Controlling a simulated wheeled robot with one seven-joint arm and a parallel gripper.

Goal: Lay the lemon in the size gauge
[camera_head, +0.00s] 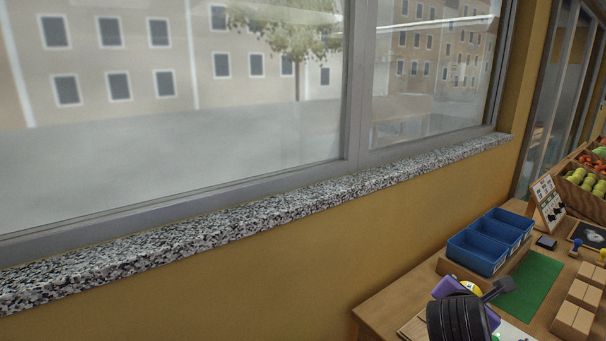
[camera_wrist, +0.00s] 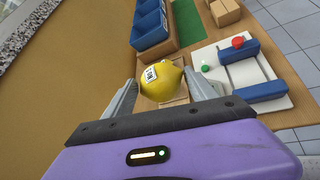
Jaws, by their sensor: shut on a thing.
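My gripper (camera_wrist: 160,79) is shut on a yellow lemon (camera_wrist: 158,87) with a small white label, one finger on each side of it. In the head view the lemon (camera_head: 471,287) shows partly behind my gripper (camera_head: 482,291). A pale wooden piece shows under the lemon in the wrist view; I cannot tell whether they touch. The size gauge seems to be the white plate (camera_wrist: 213,61) with two blue blocks, a red knob and a green dot, to the right of the lemon. In the head view my arm hides most of it.
Blue bins (camera_head: 476,252) stand at the table's back edge by the wall. A green mat (camera_head: 533,284) lies beside them. Cardboard boxes (camera_head: 572,320), a sign board (camera_head: 547,204) and fruit crates (camera_head: 583,199) are to the right. A stone window sill (camera_head: 250,211) runs along the wall.

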